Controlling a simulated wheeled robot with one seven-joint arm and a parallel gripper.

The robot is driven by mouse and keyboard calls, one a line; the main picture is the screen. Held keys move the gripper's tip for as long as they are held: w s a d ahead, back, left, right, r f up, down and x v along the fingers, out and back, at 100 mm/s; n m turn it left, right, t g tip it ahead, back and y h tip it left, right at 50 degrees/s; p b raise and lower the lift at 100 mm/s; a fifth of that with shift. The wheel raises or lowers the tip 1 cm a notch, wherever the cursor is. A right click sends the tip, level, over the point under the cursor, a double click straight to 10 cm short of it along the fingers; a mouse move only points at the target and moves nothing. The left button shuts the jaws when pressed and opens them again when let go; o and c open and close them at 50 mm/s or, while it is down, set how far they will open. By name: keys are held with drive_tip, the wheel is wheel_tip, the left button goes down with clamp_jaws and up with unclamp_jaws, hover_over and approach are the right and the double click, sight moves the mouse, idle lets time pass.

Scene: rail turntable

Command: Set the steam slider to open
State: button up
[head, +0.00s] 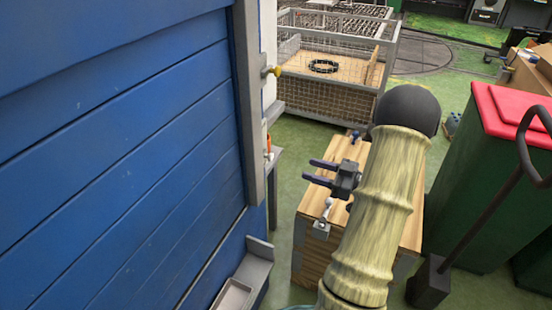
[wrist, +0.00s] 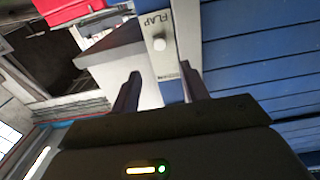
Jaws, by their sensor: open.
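My gripper (head: 314,171) is open and empty in the head view, to the right of the blue plank wall and above a wooden box. Its fingers point left toward the grey post (head: 250,100) at the wall's edge. In the wrist view, my gripper (wrist: 160,76) has its two dark fingers apart. A yellow knob (head: 272,71) sticks out from the post, and a small orange part (head: 268,143) shows lower down. I cannot identify the steam slider.
The blue wall (head: 110,150) fills the left. The wooden box (head: 306,262) stands under my arm, with a small grey lever fitting (head: 322,226) on it. A wire cage (head: 330,98) stands behind. A green bin with a red lid (head: 500,115) is at right.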

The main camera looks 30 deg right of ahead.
sight(272, 158)
drive_tip(key=x, duration=1.2)
clamp_jaws()
